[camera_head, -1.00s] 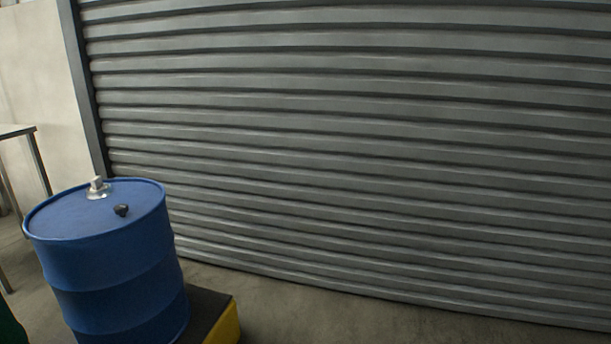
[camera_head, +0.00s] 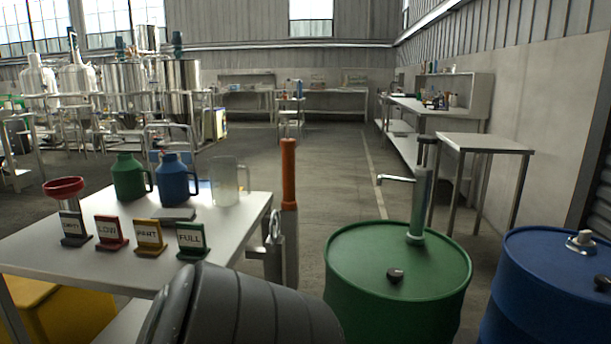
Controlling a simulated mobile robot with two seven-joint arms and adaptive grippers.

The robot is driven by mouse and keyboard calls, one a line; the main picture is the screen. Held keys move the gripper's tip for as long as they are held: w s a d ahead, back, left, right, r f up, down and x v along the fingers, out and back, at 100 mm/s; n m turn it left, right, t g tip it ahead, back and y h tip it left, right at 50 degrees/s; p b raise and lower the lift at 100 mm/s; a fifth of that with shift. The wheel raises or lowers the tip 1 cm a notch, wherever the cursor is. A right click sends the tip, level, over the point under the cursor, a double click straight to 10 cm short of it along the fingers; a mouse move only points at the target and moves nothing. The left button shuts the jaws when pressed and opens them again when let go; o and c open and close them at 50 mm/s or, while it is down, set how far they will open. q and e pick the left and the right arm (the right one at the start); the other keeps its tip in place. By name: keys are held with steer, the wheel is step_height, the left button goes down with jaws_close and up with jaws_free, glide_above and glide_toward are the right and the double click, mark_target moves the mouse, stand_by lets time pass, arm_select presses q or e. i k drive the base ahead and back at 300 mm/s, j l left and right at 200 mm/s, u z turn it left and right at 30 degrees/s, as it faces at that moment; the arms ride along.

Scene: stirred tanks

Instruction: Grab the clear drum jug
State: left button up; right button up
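The clear drum jug (camera_head: 224,184) is a see-through, pale jug with a handle. It stands upright on the white table (camera_head: 130,205), near its back right corner. A blue jug (camera_head: 174,184) and a green jug (camera_head: 128,182) stand to its left, apart from it. Neither of my grippers is in view.
Small level signs (camera_head: 150,238) and a red funnel (camera_head: 64,188) are on the table. An orange-handled upright tool (camera_head: 289,190) stands right of it. A green drum (camera_head: 399,262) with a pump and a blue drum (camera_head: 545,290) stand right. A dark ribbed object (camera_head: 245,312) fills the bottom.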

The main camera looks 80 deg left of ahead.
mark_target(223, 171)
steer(key=k+j+u, duration=0.1)
steer(key=u, duration=2.75)
steer(key=j, duration=0.1)
